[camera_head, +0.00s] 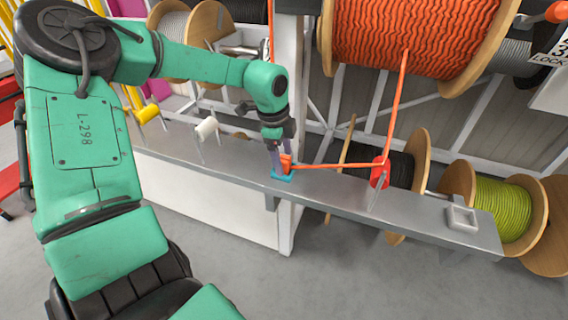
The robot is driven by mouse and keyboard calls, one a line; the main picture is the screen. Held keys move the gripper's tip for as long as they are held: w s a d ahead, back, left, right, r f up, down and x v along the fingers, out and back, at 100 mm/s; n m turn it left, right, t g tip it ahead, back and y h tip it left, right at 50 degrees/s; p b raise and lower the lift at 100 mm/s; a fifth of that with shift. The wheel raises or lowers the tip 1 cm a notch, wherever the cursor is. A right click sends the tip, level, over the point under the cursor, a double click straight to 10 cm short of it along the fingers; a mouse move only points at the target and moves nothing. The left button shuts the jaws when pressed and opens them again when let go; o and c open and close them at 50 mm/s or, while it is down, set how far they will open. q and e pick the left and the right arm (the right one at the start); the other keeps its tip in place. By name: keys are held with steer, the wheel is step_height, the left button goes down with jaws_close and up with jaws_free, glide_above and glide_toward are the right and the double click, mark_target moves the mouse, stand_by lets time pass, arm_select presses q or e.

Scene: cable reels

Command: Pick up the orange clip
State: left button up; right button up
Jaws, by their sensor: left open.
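The orange clip (287,163) is small and sits at a light-blue holder (283,178) on the grey metal rail (330,188). An orange cable (335,166) runs from it to the right. My left gripper (279,165) points down right at the clip, its fingers open. One finger shows to the left of the clip; whether the other is behind it or touching it I cannot tell. My right gripper is not in view.
The orange cable passes a red guide (379,172) on the rail and rises to a large orange reel (405,35). A white roller (206,128) and a yellow roller (147,113) stand left. A yellow-green reel (500,208) is at right.

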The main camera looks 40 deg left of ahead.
arm_select(q)
steer(key=shift+s+r, duration=0.1)
jaws_close()
step_height(320, 180, up, 20)
stand_by(0.3)
step_height(320, 180, up, 5)
steer(key=p, duration=0.6)
glide_above(283, 159)
steer(key=shift+b, duration=0.35)
